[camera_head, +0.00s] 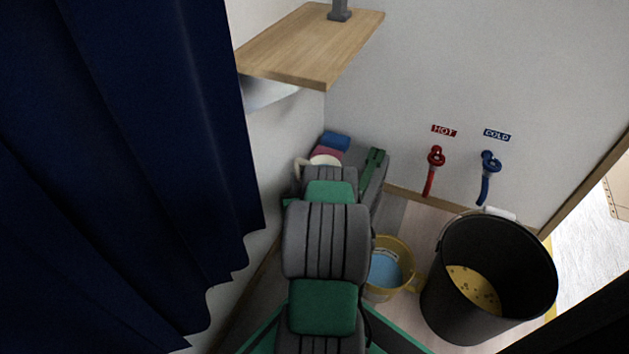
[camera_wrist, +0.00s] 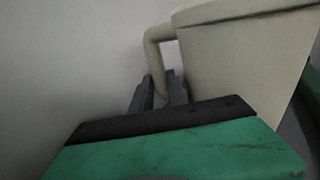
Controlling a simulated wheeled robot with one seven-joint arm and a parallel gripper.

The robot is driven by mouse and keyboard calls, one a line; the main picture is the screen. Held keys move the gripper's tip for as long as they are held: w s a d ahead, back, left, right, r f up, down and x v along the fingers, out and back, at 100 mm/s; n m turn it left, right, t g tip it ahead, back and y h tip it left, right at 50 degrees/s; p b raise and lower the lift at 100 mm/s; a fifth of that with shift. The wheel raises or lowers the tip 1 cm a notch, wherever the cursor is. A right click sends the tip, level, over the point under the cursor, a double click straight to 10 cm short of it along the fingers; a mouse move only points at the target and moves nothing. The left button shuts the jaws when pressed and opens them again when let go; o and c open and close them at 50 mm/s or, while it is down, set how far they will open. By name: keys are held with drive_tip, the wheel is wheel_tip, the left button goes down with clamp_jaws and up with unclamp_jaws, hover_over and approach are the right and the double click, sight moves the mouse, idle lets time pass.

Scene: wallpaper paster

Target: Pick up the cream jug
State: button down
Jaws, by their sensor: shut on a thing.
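The cream jug (camera_head: 324,160) is at the far end of my arm in the head view, on or just above a grey surface by the wall. Its handle sticks out to the left, and my arm hides its lower part. In the wrist view the jug (camera_wrist: 245,62) fills the upper right, with its handle on its left side. My gripper (camera_wrist: 165,92) has its two dark fingers on either side of the handle's lower part, shut on it. I cannot tell whether the jug's base touches the surface.
Blue (camera_head: 336,141) and pink sponge-like blocks lie behind the jug, and a green-handled tool (camera_head: 374,160) to its right. A yellow bucket (camera_head: 400,246) and a large black bucket (camera_head: 446,300) stand at right. A wooden shelf (camera_head: 300,50) overhangs above; a blue curtain (camera_head: 120,170) hangs left.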

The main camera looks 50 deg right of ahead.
sight(297, 167)
drive_tip(key=shift+d+r+p, duration=0.1)
drive_tip(key=shift+r+p, duration=1.1)
drive_tip(key=shift+r, duration=0.8)
drive_tip(key=s+a+r, duration=0.8)
drive_tip(key=s+r, duration=0.1)
drive_tip(key=s, duration=0.2)
drive_tip(key=shift+a+b, duration=0.3)
drive_tip(key=shift+a, duration=0.05)
